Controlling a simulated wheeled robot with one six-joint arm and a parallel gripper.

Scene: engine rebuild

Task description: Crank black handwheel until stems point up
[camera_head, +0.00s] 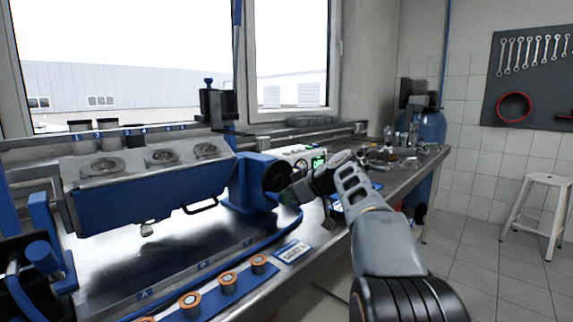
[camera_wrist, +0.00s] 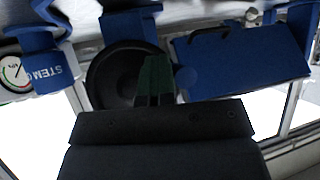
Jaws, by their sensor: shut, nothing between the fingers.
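The black handwheel (camera_head: 276,176) sits on the blue end bracket (camera_head: 240,203) of the fixture, right of the cylinder head. The cylinder head (camera_head: 145,190) is a grey block with a blue side, held with round bores on its upper face. A small pale piece (camera_head: 147,230) hangs below it, and I cannot tell if it is a stem. My gripper (camera_head: 288,197) is at the handwheel's right side, shut and empty. In the wrist view its dark green fingers (camera_wrist: 155,72) overlap the handwheel (camera_wrist: 112,78); I cannot tell whether they touch it.
Several copper-topped cylinders (camera_head: 228,283) stand on a blue strip at the bench's front edge, near a small label card (camera_head: 291,252). A gauge (camera_wrist: 14,72) shows at the wrist view's left. Bottles and small parts (camera_head: 390,155) crowd the bench's far end. A white stool (camera_head: 540,205) stands right.

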